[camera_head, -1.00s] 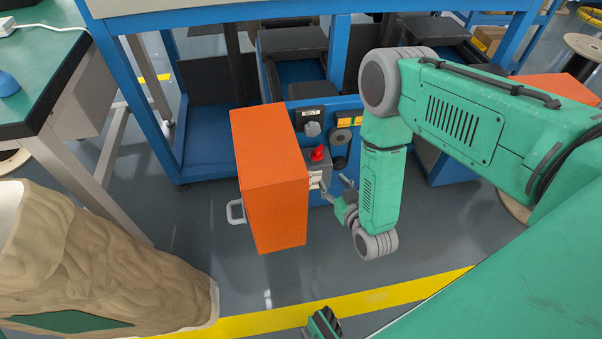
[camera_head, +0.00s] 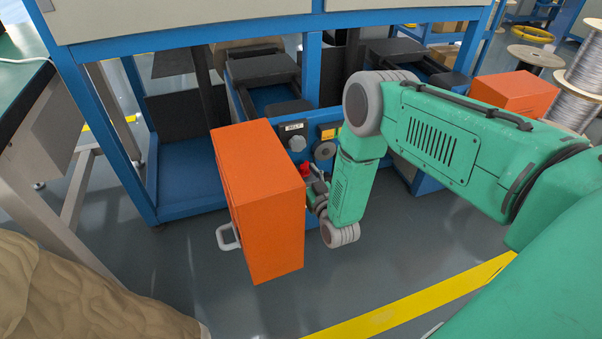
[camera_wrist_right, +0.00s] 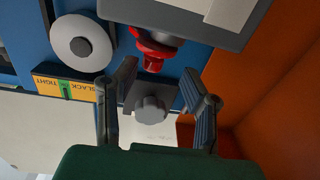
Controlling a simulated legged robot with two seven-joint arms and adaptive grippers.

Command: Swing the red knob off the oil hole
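The red knob (camera_head: 304,169) shows small in the head view, beside the orange box, partly behind my right gripper (camera_head: 317,190). In the right wrist view, the red knob (camera_wrist_right: 155,48) sticks out below a grey box edge, just beyond the fingertips of my right gripper (camera_wrist_right: 158,75). Its two fingers are apart with nothing held. A grey knob on a square plate (camera_wrist_right: 150,108) lies behind the gap between the fingers. I cannot make out the oil hole. My left gripper is not in view.
An orange box (camera_head: 262,200) with a handle stands close to the left of my right gripper. A blue machine frame (camera_head: 312,70) is behind. The wrist view shows a round white dial (camera_wrist_right: 80,44) and a SLACK/TIGHT label (camera_wrist_right: 66,85). The floor in front is clear.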

